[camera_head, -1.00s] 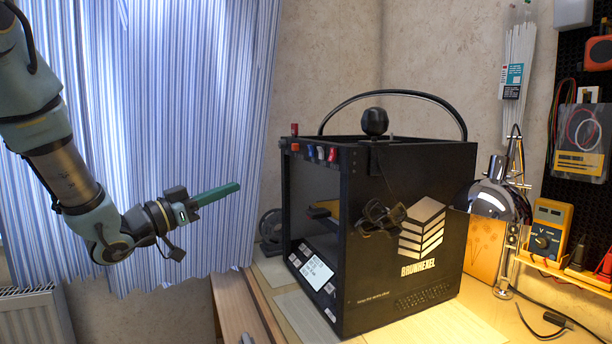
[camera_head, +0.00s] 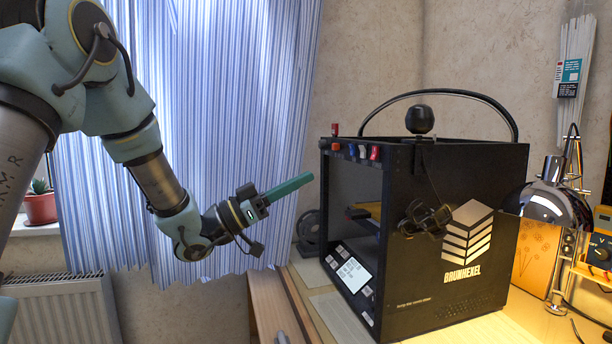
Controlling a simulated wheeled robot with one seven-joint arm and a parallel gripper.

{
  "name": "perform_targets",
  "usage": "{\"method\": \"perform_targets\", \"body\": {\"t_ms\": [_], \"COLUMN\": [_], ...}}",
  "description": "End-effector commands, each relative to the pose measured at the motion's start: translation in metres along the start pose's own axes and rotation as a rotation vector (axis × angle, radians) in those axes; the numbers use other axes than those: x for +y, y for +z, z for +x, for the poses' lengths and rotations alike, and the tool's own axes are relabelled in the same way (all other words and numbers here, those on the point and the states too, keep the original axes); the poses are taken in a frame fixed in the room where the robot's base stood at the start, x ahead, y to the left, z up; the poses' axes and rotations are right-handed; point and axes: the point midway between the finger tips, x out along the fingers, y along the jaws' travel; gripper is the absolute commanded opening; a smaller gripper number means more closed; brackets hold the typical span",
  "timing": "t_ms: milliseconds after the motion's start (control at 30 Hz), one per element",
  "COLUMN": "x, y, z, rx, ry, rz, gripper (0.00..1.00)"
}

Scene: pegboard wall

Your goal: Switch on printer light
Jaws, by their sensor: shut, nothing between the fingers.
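The black 3D printer (camera_head: 450,235) stands on the wooden bench at right of centre, with a hexagon logo on its side. My gripper (camera_head: 306,178) has teal fingers, shut and empty, pointing right and slightly up. It is left of the printer's front top corner, apart from it in the picture.
A cable arcs above the printer, and a black knob (camera_head: 420,120) stands at its top. A metal lamp (camera_head: 556,203) is on the right. A striped curtain (camera_head: 235,110) hangs behind my arm. A radiator (camera_head: 62,308) and potted plant (camera_head: 40,203) are at left.

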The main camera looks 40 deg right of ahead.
Motion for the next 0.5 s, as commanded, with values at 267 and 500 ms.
{"method": "perform_targets", "body": {"t_ms": [267, 500], "x": [0.001, 0.001], "y": [-0.003, -0.002], "z": [0.061, 0.099], "rx": [0.0, 0.001], "ry": [0.003, 0.001], "rz": [-0.001, -0.002], "gripper": [0.0, 0.0]}}
